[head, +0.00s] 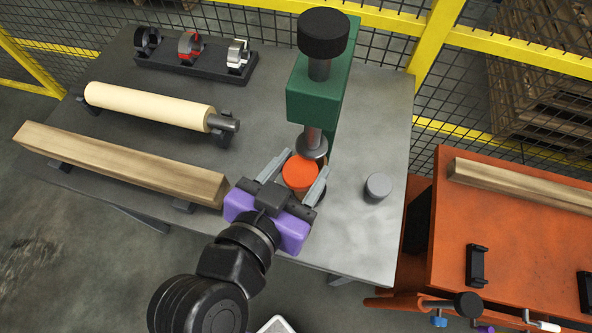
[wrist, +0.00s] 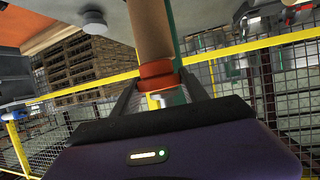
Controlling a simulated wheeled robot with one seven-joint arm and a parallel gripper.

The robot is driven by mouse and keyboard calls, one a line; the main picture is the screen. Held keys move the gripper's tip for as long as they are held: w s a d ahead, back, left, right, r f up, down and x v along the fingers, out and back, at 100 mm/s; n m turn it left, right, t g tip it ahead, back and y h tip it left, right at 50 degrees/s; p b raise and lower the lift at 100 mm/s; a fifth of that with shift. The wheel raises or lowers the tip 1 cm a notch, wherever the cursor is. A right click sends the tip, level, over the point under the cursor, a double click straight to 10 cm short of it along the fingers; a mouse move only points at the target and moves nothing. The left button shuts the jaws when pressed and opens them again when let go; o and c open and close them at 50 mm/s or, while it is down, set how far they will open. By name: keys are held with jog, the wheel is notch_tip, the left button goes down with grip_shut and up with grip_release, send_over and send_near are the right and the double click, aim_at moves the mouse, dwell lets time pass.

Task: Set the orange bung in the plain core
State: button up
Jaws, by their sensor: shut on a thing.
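The orange bung (head: 300,173) is held between the two fingers of my gripper (head: 305,164), just in front of the green press. In the wrist view, which looks upside down, the orange bung (wrist: 156,76) is at the end of a plain brown core (wrist: 150,30), in line with it. The bung appears to meet the core's upper end; how deep it sits cannot be told. In the head view the core is mostly hidden below the bung and my gripper.
The green press (head: 318,95) stands close, its steel ram (head: 313,142) right beside the bung. A grey cylinder (head: 378,187) stands to the right. A cream roll (head: 150,106), a wooden beam (head: 120,165) and a ring rack (head: 195,68) lie left. An orange bench (head: 510,235) is at right.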

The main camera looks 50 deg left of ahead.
jog(key=shift+w+a, duration=0.25)
jog(key=shift+w, duration=0.4)
jog(key=shift+w+a, duration=0.3)
jog(key=shift+w, duration=0.35)
jog(key=shift+w+a, duration=0.25)
jog(key=shift+w, duration=0.4)
jog(key=shift+f+b, duration=0.4)
jog(key=shift+f, duration=0.3)
jog(key=o, duration=1.4)
jog(key=shift+b+v, duration=0.5)
jog(key=shift+v, duration=3.4)
jog(key=shift+s+d, duration=0.1)
